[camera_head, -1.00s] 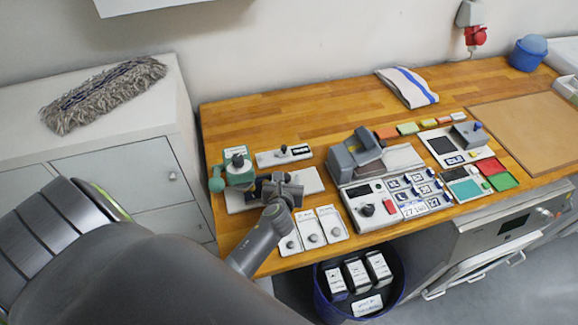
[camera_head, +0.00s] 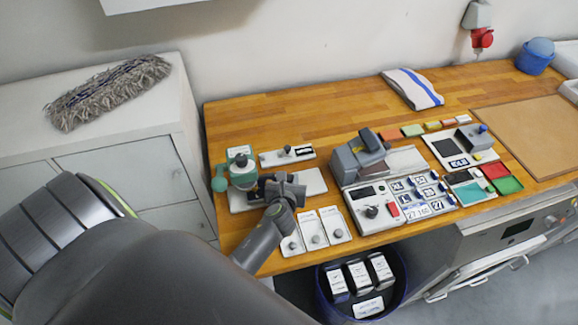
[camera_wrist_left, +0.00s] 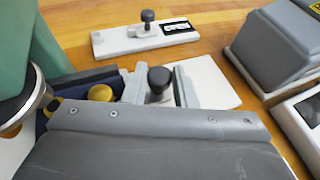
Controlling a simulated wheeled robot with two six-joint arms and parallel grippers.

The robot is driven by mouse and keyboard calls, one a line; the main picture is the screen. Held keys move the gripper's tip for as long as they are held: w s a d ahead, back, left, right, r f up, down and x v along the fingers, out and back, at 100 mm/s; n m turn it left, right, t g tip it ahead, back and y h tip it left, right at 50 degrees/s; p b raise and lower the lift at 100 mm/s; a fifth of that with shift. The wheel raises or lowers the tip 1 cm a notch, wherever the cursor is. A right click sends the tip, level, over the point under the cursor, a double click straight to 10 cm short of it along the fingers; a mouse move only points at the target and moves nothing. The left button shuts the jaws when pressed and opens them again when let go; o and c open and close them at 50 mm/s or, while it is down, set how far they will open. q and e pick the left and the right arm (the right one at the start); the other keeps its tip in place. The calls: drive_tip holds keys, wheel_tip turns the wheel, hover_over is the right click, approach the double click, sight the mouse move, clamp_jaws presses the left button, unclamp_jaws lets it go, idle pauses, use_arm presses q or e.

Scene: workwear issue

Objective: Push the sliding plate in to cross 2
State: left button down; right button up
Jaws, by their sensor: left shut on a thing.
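The white sliding plate (camera_wrist_left: 212,82) lies flat beside the green press (camera_head: 242,178); it also shows in the head view (camera_head: 312,182). A black-topped knob (camera_wrist_left: 160,78) stands between the fingers of my left gripper (camera_head: 279,184). In the left wrist view my left gripper (camera_wrist_left: 157,88) is shut on this knob, low over the plate. My wrist hides the near part of the plate. I cannot make out cross 2 or any cross marks. My right gripper is out of view.
A white strip with a black knob (camera_head: 287,154) lies behind. Three white plates with knobs (camera_head: 314,230) lie in front. A grey device (camera_head: 358,156) and a control panel (camera_head: 372,208) stand to the right.

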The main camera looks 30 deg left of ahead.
use_arm(q)
drive_tip(key=s+a, duration=0.3)
drive_tip(key=shift+s+a, duration=0.15)
drive_tip(key=shift+s, duration=0.15)
drive_tip(key=c, duration=1.5)
unclamp_jaws()
drive_tip(key=shift+c, duration=0.2)
drive_tip(key=o, duration=0.4)
drive_tip(key=shift+s+a, duration=0.1)
drive_tip(key=shift+c, duration=0.2)
